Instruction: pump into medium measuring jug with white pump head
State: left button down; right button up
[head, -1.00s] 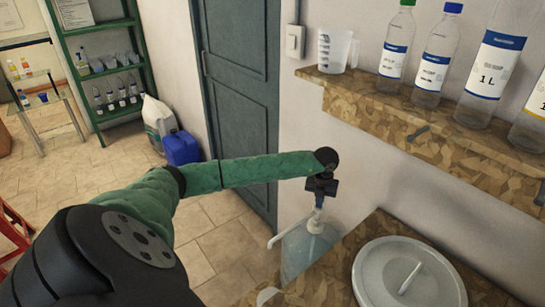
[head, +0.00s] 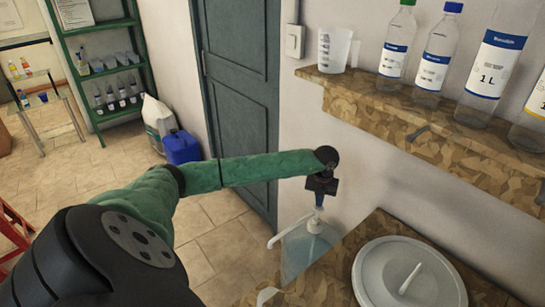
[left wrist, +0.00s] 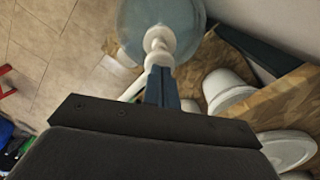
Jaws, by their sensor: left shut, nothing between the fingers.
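A white pump head (head: 316,226) tops a clear bluish container (head: 304,252), with its spout pointing left. My left gripper (head: 319,206) is shut and empty, its fingers pointing down at the top of the pump head. In the left wrist view the closed blue fingers (left wrist: 160,85) overlap the white pump head (left wrist: 157,42); whether they touch it is unclear. A clear measuring jug (head: 334,50) stands on the wall shelf; I cannot tell its size class. A pale rim (head: 267,297) shows at the bottom edge, mostly cut off. My right gripper is not in view.
A lidded white drum (head: 410,280) stands right of the pump container, by a wood-chip board (head: 345,247). The wall shelf (head: 440,140) above holds several labelled bottles. A dark door (head: 237,80) and a blue can (head: 182,147) are behind; the tiled floor is open at left.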

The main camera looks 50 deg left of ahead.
aim_at(317, 209)
pick_arm(q)
jog(key=shift+s+f+b, duration=0.1)
jog(key=shift+f+b, duration=1.1)
jog(key=shift+f, duration=0.8)
jog(key=shift+s+a+f+b, duration=0.1)
jog(key=shift+f+b, duration=0.35)
jog(key=shift+f, duration=0.15)
jog(key=shift+s+a+f+b, duration=0.1)
jog(key=shift+f+b, duration=0.35)
jog(key=shift+f, duration=0.1)
jog(key=shift+r, duration=0.25)
jog(key=shift+r+p, duration=0.4)
jog(key=shift+r, duration=0.1)
jog(key=shift+w+d+r+p, duration=0.15)
jog(key=shift+r+p, duration=0.3)
jog(key=shift+r, duration=0.55)
jog(key=shift+w+d+r+p, duration=0.1)
jog(key=shift+r+p, duration=0.3)
jog(key=shift+r, duration=0.8)
